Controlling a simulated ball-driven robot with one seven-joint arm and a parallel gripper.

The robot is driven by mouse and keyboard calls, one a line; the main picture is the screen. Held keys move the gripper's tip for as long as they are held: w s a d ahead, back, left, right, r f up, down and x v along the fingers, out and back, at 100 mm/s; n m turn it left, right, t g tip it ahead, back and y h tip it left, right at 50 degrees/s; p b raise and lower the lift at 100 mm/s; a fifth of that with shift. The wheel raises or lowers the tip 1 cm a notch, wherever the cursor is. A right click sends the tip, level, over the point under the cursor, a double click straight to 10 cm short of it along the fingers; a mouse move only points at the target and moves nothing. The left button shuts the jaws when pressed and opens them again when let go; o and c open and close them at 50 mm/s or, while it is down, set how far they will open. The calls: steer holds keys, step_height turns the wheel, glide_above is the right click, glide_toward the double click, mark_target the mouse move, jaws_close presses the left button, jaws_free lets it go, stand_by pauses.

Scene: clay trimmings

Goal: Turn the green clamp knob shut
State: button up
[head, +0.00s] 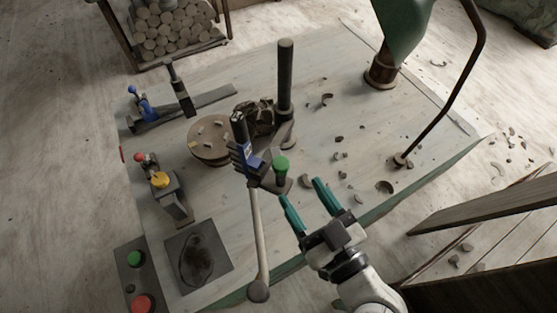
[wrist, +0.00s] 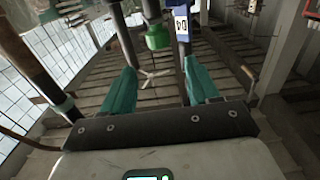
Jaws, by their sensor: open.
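The green clamp knob (head: 281,165) sits on top of a dark clamp fitting beside a blue and black holder (head: 246,150), near the middle of the table in the head view. In the wrist view the green knob (wrist: 158,37) shows beyond the fingertips, between them in the picture. My gripper (head: 303,190) has two teal fingers spread apart with nothing between them. In the head view it is to the right of and nearer than the knob, apart from it. In the wrist view the open fingers (wrist: 157,80) point toward the knob. Which way the knob is turned cannot be told.
A long pale handle (head: 257,230) hangs down beside the clamp. A dark upright post (head: 285,80) stands behind it. A round wooden disc (head: 209,139) lies to the left. Several clay trimmings lie on the right of the tabletop (head: 330,60). A bent rod (head: 450,100) rises at the right.

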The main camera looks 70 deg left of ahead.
mark_target(277, 159)
steer(key=a, duration=0.3)
steer(key=a+f+p, duration=0.1)
steer(key=a, duration=0.2)
steer(key=s+a+p, duration=0.1)
steer(key=a, duration=0.2)
steer(key=shift+a+f, duration=0.1)
steer(key=shift+f, duration=0.2)
steer(key=shift+a+f, duration=0.1)
steer(key=shift+a, duration=0.7)
steer(key=c, duration=1)
steer(key=shift+o, duration=0.2)
